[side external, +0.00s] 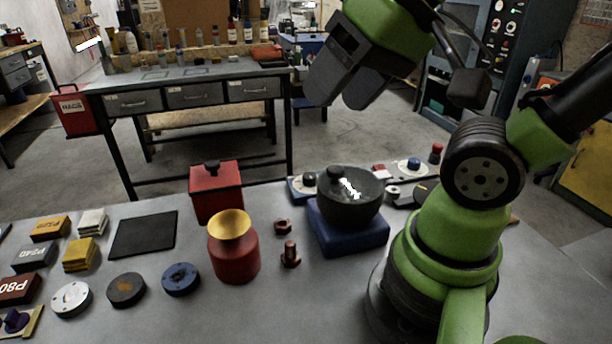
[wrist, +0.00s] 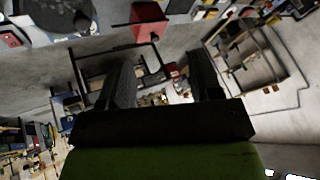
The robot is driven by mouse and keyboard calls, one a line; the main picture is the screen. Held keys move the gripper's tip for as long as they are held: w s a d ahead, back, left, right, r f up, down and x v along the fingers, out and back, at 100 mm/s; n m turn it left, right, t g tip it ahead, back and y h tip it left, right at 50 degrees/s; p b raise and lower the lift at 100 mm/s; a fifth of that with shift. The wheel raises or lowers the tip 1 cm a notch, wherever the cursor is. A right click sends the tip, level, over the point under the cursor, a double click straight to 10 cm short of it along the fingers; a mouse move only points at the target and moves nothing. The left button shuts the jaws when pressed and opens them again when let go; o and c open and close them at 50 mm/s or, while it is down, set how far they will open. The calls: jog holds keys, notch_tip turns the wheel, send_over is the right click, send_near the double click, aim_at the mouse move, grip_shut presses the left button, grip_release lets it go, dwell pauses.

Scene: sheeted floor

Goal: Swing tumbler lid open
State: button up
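The tumbler looks to be the dark grey rounded drum (side external: 352,212) on a blue base (side external: 345,240), right of centre on the grey table in the side view. A small dark knob sticks up at its left rim, and a bright white patch shows on its top. I cannot tell where the lid's edge or hinge is. My gripper (side external: 345,103) is high above the tumbler, apart from it and holding nothing. In the wrist view my gripper (wrist: 158,68) shows its two dark fingers spread with a clear gap. I cannot make out the tumbler surely there.
A red box with a black knob (side external: 215,193) and a red pot with a yellow funnel top (side external: 233,255) stand left of the tumbler. A bolt (side external: 290,256) and a nut (side external: 283,227) lie between. Discs, blocks and a black mat (side external: 143,234) fill the left. Switch boxes sit behind.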

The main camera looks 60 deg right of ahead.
jog(key=w+d+f+m+g+h, duration=0.1)
jog(key=w+d+f+g, duration=0.25)
jog(key=d, duration=0.25)
jog(key=g, duration=0.3)
send_over(334, 167)
notch_tip(334, 167, down, 4)
jog(key=shift+m+h, duration=0.3)
jog(key=shift+m, duration=0.1)
notch_tip(334, 167, down, 9)
jog(key=shift+s+f, duration=0.1)
jog(key=shift+c, duration=0.2)
grip_shut()
